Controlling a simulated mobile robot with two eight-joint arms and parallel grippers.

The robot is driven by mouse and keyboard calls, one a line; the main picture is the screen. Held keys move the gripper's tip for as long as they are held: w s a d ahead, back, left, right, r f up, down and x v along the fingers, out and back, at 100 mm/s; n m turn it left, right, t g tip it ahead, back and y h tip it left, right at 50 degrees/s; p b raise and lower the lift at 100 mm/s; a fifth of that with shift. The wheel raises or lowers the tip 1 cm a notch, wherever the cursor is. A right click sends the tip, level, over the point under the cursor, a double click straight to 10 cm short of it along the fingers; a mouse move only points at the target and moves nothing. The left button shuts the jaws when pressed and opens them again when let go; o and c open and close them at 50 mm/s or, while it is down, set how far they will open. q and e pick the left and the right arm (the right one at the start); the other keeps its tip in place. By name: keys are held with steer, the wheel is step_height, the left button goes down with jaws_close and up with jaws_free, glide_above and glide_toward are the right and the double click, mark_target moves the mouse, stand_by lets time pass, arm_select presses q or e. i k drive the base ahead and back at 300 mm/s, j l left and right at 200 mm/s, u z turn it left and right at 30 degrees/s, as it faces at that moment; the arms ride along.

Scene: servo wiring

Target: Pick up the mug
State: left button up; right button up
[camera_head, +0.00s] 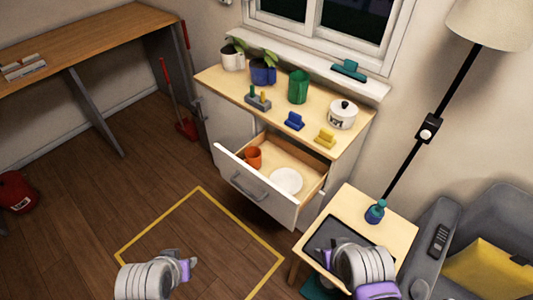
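A small orange mug (254,158) stands in the open top drawer (240,185) of the cabinet, at its left side. A white plate (286,181) lies to the right of it in the same drawer. My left gripper (194,262) is low in the picture, above the floor and well short of the drawer. My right gripper (328,250) is over the dark tablet on the side table. Both grippers are apart from the mug. Their fingers are too small and partly hidden to tell whether they are open.
The cabinet top holds potted plants (263,70), a green container (298,86), a lidded white pot (342,114) and small coloured blocks (294,121). A side table (391,228) with a teal bottle (376,212) stands right of the drawer. Floor inside the yellow outline (160,222) is clear.

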mark_target(252, 154)
steer(key=i+j, duration=0.5)
steer(key=i+j+u, duration=0.15)
steer(key=i+j, duration=0.4)
steer(key=i, duration=0.15)
